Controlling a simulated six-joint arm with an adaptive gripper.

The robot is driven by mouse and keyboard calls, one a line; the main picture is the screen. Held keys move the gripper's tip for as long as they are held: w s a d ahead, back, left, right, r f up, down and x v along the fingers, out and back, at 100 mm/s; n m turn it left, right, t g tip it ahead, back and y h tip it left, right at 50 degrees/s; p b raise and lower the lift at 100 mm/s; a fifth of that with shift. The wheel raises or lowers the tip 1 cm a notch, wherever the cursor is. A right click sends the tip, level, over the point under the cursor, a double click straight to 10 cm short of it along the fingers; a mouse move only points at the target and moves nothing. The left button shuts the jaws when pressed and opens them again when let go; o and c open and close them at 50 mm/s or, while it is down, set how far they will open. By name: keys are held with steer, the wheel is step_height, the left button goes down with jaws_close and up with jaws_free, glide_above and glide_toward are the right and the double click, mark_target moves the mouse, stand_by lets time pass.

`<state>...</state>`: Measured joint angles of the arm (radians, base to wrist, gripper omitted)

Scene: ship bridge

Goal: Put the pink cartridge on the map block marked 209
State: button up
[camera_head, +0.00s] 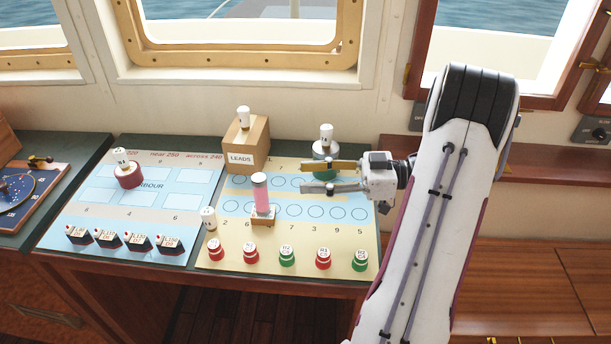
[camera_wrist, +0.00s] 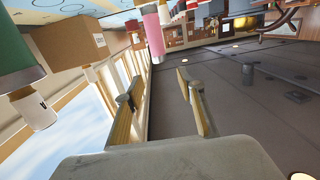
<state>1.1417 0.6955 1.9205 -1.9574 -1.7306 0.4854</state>
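The pink cartridge (camera_head: 262,196) stands upright on a small wooden stand (camera_head: 263,220) on the right-hand chart. It also shows in the wrist view (camera_wrist: 153,34), near the top and upside down. My gripper (camera_head: 303,177) is open and empty, its fingers pointing left above the chart, to the right of the cartridge and apart from it. In the wrist view the two fingers (camera_wrist: 156,85) are spread with nothing between them. I cannot read a 209 on any block; the labels are too small.
Red and green pieces (camera_head: 287,256) line the front edge. Small ships (camera_head: 108,238) and a dark red piece (camera_head: 129,176) sit on the left chart (camera_head: 150,216).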

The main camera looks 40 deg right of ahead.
stand_by(0.6)
steer(key=w+r+m+t+h, duration=0.1)
steer(key=w+r+h, duration=0.25)
steer(key=w, duration=0.35)
steer(key=w+r+t+h, duration=0.1)
steer(key=w+r+h, duration=0.2)
steer(key=w+h, duration=0.3)
step_height(320, 180, up, 9)
steer(key=a+m+h, duration=0.2)
steer(key=m+h, duration=0.2)
steer(key=h, duration=0.3)
steer(key=s+a+f+m+g+y, duration=0.1)
steer(key=s+a+f+g, duration=0.3)
steer(key=s+a, duration=0.7)
steer(key=s+a+f+m+g+y, duration=0.2)
steer(key=s+a, duration=0.9)
steer(key=s, duration=0.6)
step_height(320, 180, down, 3)
steer(key=shift+s+f+m+g, duration=0.1)
steer(key=shift+s+m+g, duration=0.15)
steer(key=shift+m+g, duration=0.65)
steer(key=shift+y, duration=0.25)
